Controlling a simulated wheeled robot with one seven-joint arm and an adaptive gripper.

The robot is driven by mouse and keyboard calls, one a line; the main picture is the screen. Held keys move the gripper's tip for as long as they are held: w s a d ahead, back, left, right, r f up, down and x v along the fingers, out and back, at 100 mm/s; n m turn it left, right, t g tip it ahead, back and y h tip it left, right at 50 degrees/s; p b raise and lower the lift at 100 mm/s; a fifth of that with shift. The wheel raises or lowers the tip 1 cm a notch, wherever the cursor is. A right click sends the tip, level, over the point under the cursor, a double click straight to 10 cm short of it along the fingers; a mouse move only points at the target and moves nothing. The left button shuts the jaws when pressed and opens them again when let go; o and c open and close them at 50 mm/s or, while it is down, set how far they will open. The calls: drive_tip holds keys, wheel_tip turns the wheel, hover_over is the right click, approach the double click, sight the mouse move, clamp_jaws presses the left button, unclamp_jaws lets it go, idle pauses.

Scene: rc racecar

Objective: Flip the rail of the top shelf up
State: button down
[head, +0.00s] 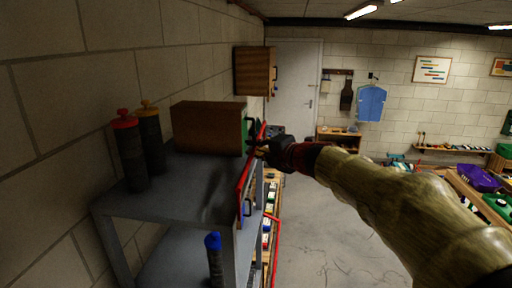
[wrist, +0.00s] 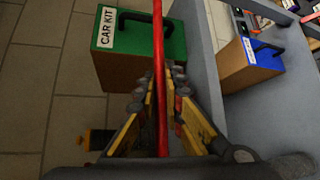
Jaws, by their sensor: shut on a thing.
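The top shelf (head: 190,200) is a grey metal surface against the wall at the left in the head view. Its red rail (head: 243,190) runs along the shelf's open side. My gripper (head: 261,150) is at the far part of this rail, reached by my arm from the right. In the wrist view the red rail (wrist: 158,35) passes lengthwise between the yellow fingers of my gripper (wrist: 160,90), which are shut on it. The fingers hide part of the rail, and its hinges cannot be made out.
A brown case (head: 205,128) with a green "CAR KIT" face (wrist: 140,38) stands on the top shelf close to my gripper. Red-capped (head: 128,155) and orange-capped (head: 152,135) black tubes stand near the wall. A blue-lidded case (wrist: 248,60) is across the grey shelf edge.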

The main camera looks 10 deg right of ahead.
drive_tip(key=shift+r, duration=0.1)
drive_tip(key=c, duration=1.9)
unclamp_jaws()
drive_tip(key=v, duration=1.2)
drive_tip(key=shift+w, duration=0.1)
